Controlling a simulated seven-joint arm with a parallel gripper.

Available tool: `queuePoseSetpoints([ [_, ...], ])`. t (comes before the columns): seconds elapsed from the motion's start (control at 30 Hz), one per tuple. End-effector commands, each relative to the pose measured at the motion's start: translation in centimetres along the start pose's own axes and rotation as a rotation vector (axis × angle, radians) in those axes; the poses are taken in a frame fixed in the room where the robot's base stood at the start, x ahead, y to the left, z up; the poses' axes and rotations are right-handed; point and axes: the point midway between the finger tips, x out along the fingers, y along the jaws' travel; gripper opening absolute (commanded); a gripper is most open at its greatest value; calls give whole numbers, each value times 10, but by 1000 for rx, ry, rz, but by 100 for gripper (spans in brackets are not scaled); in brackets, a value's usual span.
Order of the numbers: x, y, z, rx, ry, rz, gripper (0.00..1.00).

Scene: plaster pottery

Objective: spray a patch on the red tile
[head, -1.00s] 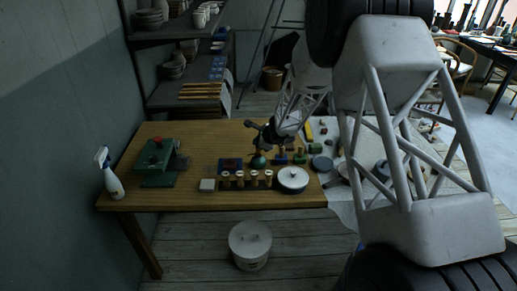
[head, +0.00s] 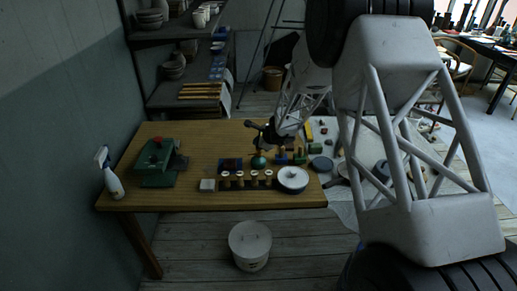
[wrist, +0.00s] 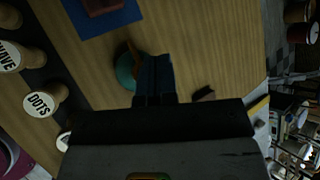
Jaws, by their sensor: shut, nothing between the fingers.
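The red tile (wrist: 100,5) lies on a dark blue mat (wrist: 75,22) at the top edge of the wrist view, only partly in frame. In the head view the mat (head: 230,164) is small and dark. A white spray bottle (head: 113,184) stands upright at the table's left front corner. My gripper (wrist: 154,62) is shut and empty over the table, above and beside a teal round thing (wrist: 124,72) with a wooden part. In the head view my gripper (head: 259,143) is over the table's right half, right of the mat and far from the bottle.
A green device (head: 156,165) stands between bottle and mat. A wall borders the left.

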Motion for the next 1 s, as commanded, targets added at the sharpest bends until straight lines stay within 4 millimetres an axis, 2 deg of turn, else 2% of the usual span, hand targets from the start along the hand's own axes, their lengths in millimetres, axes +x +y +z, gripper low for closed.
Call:
queuePoseSetpoints([
  [1.0,6,5,-5,0,0,1,0],
])
